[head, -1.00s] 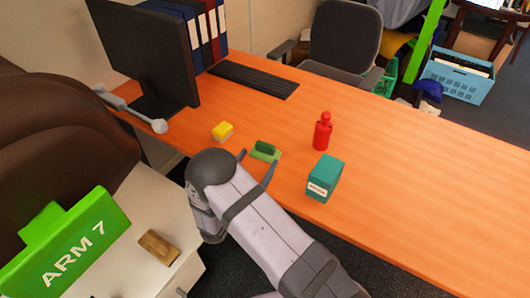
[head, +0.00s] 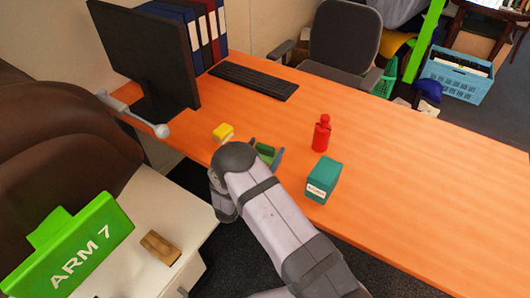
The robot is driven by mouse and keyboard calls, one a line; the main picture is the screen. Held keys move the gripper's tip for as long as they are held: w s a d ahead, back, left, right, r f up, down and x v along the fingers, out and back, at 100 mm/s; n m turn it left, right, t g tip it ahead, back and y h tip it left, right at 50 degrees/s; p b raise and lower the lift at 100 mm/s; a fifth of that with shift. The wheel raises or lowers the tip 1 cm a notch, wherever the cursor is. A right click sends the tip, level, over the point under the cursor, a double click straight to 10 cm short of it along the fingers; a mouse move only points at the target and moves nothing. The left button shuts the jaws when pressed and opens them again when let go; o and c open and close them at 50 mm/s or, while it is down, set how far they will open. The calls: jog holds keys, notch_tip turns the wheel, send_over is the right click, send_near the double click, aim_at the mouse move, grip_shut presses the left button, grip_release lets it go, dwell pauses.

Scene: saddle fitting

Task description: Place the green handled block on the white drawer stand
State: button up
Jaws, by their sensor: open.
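The green handled block (head: 265,151) lies on the orange desk near its front edge, partly hidden behind my arm. My gripper (head: 266,157) is open at the block, with one finger showing to the right of it. The other finger is mostly hidden, and I cannot tell whether the fingers touch the block. The white drawer stand (head: 133,279) is at the lower left, in front of the desk.
A wooden block (head: 160,247) and the green ARM 7 sign (head: 75,250) are on the stand. On the desk (head: 400,165), a yellow block (head: 223,132) is left of my gripper; a teal box (head: 323,179) and red bottle (head: 321,133) are to its right.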

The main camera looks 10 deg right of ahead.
aim_at(264, 147)
jog(key=shift+c, duration=0.4)
jog(key=c, duration=1.2)
jog(key=shift+r, duration=0.1)
jog(key=shift+r+b, duration=0.35)
jog(key=shift+r, duration=4.55)
